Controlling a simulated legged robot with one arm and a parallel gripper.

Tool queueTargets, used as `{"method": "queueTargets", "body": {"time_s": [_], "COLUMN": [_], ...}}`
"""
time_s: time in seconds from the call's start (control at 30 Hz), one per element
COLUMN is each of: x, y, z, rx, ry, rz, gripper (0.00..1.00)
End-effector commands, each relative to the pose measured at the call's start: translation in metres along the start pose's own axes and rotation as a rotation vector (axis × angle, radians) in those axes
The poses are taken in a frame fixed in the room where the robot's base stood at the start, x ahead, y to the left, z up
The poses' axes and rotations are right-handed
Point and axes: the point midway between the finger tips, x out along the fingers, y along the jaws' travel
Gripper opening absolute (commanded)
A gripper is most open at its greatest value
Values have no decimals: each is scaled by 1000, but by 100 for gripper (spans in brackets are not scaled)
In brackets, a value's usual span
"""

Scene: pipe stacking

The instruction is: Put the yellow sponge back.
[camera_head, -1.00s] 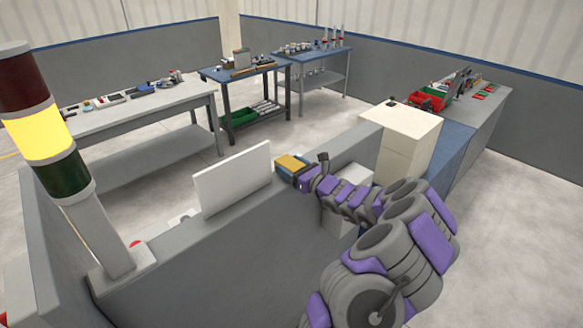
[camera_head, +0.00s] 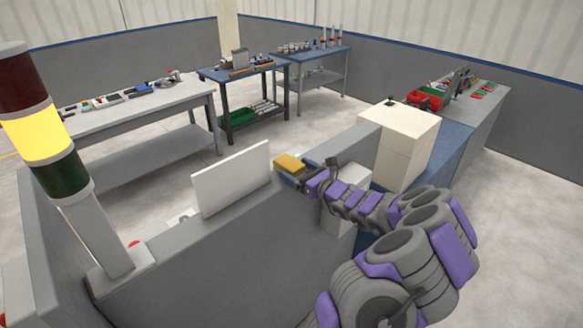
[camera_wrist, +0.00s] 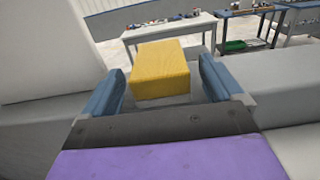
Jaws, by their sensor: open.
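The yellow sponge (camera_head: 289,163) sits on top of the grey partition wall, just right of the white panel. In the wrist view the sponge (camera_wrist: 160,69) lies ahead of my gripper (camera_wrist: 161,84), between and slightly beyond the two blue fingers. The fingers are open, with a gap visible on each side of the sponge. In the head view my gripper (camera_head: 290,178) is at the wall top, close to the sponge. What lies directly beneath the sponge is partly hidden by the gripper.
A white upright panel (camera_head: 232,180) stands on the grey wall (camera_head: 215,250) left of the sponge. A signal light tower (camera_head: 45,130) rises at the left. Workbenches (camera_head: 150,105) stand farther back.

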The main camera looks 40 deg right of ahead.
Motion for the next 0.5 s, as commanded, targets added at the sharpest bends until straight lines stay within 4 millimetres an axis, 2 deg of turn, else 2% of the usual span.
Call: {"method": "queueTargets", "body": {"time_s": [0.03,0.2,0.5], "x": [-11,-40,-76], "y": [-2,-2,-1], "z": [0,-1,-1], "rx": [4,1,1], "ry": [-1,2,2], "rz": [-4,-5,-2], "gripper": [93,93,93]}}
